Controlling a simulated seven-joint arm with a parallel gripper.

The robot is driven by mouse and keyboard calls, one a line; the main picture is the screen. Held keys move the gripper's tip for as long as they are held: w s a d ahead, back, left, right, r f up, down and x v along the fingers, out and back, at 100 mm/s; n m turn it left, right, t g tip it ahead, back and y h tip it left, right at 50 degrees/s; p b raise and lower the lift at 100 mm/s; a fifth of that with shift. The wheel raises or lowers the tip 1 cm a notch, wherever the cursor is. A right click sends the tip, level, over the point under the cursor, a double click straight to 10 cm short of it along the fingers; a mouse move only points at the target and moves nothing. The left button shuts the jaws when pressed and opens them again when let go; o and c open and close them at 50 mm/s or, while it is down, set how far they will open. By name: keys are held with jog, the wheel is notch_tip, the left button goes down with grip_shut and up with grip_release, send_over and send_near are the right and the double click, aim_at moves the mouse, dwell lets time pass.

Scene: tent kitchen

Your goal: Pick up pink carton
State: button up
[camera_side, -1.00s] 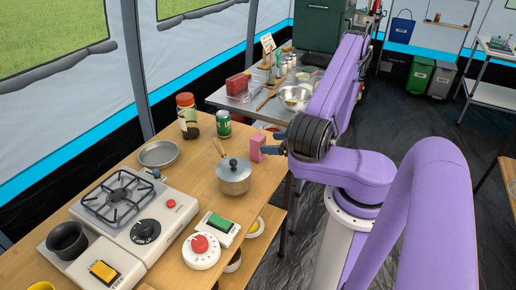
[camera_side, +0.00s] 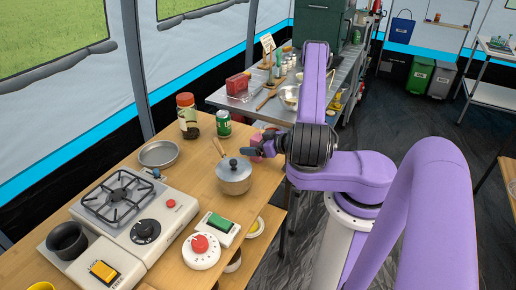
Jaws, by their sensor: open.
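The pink carton (camera_side: 256,137) stands upright on the wooden table near its right edge, behind the silver pot. My gripper (camera_side: 253,149) is at the carton, its dark blue fingers in front of the carton's lower part in this view. The fingers and wrist hide much of the carton. My gripper is open; I cannot tell whether a finger touches the carton.
The lidded silver pot (camera_side: 234,178) is close in front of my gripper. A green can (camera_side: 224,124) and a jar with an orange lid (camera_side: 187,116) stand to the left. A camp stove (camera_side: 122,202) and a metal plate (camera_side: 158,154) are further left.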

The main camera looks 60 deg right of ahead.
jog(key=c, duration=1)
jog(key=shift+r, duration=0.1)
jog(key=shift+c, duration=0.2)
